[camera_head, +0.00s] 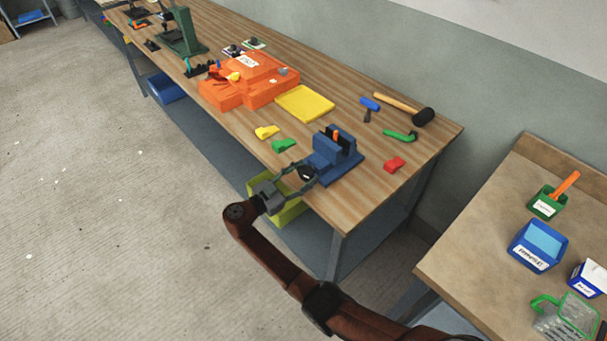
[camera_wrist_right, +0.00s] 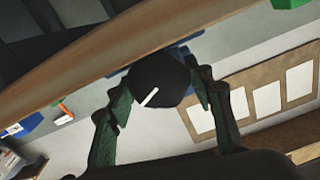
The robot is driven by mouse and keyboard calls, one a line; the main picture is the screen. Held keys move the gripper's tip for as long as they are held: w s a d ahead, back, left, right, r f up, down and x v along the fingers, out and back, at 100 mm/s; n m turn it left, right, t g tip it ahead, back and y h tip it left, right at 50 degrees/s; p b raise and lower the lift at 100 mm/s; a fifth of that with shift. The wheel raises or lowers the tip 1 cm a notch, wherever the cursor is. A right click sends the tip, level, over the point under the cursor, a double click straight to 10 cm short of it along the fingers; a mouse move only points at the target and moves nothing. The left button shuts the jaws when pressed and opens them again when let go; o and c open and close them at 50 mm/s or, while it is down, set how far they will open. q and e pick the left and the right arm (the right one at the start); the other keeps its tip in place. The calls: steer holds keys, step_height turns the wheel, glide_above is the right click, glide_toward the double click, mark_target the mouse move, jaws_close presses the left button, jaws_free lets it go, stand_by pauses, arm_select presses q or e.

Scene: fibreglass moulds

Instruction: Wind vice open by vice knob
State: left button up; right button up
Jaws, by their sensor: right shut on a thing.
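The blue vice (camera_head: 333,157) stands near the front edge of the wooden bench, toward its right end. A small orange piece (camera_head: 336,135) shows between its dark jaws. The black vice knob (camera_head: 305,173) faces the front, off the bench edge. In the right wrist view the knob (camera_wrist_right: 160,80) is a dark round disc with a white line slanting up to the right. My right gripper (camera_head: 302,175) is shut on the knob, one finger on each side; its fingers also show in the wrist view (camera_wrist_right: 162,95). My left gripper is not in view.
Yellow (camera_head: 266,132), green (camera_head: 283,145) and red (camera_head: 394,164) wedges lie around the vice. A lime bin (camera_head: 289,213) is below the bench edge.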

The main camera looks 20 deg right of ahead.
steer(key=c, duration=0.4)
steer(key=shift+c, duration=0.2)
steer(key=shift+n, duration=0.4)
steer(key=n, duration=0.2)
steer(key=shift+n+b, duration=0.3)
steer(key=shift+b, duration=0.1)
steer(key=shift+n, duration=1.8)
steer(key=shift+w, duration=0.1)
steer(key=o, duration=1.2)
steer(key=shift+c, duration=0.2)
